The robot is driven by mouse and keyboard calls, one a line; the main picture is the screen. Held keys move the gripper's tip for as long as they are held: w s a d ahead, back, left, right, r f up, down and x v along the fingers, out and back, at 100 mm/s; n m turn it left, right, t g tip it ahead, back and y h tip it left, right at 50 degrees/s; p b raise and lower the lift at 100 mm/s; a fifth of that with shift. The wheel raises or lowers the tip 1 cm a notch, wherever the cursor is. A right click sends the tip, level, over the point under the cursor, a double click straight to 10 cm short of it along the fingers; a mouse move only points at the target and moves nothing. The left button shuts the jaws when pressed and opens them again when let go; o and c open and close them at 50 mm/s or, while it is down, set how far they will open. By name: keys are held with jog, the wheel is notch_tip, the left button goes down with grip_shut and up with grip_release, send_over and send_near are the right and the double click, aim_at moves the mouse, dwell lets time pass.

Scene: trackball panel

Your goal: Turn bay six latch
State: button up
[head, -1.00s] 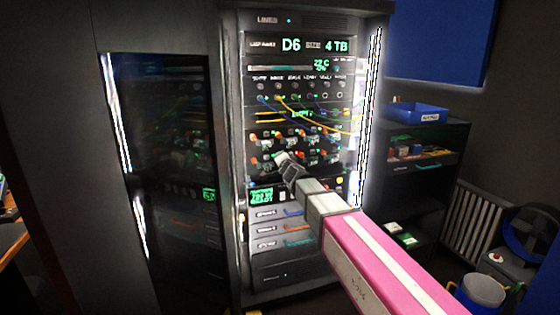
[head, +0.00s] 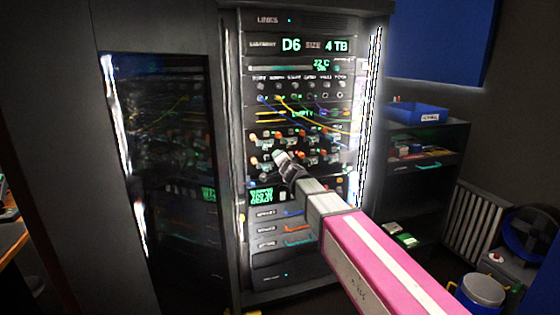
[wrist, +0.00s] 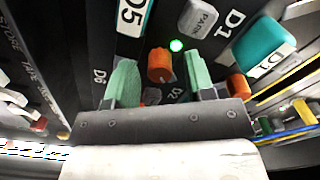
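My gripper (head: 277,156) is at the lower row of drive bays in the rack, and its arm comes in from the lower right. In the wrist view my gripper (wrist: 158,78) is open, with its two green fingertips apart. An orange knob (wrist: 160,65) shows between the fingertips, with a gap on each side; contact does not show. A D6 label (wrist: 100,76) is left of the left finger, and a D2 label (wrist: 174,92) is below the knob. Which bay the knob belongs to is not clear. A green light (wrist: 176,45) glows above it.
The rack display (head: 300,45) reads D6 and 4 TB. Another orange knob (wrist: 238,86) is right of the right finger, near a teal D1 block (wrist: 264,47). A grey PARK tag (wrist: 198,18) is above. Cables (head: 290,108) hang across the rack above the bays.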

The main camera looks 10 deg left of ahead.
jog(key=shift+s, duration=0.1)
jog(key=v, duration=1)
jog(key=shift+s, duration=0.25)
jog(key=shift+d, duration=0.2)
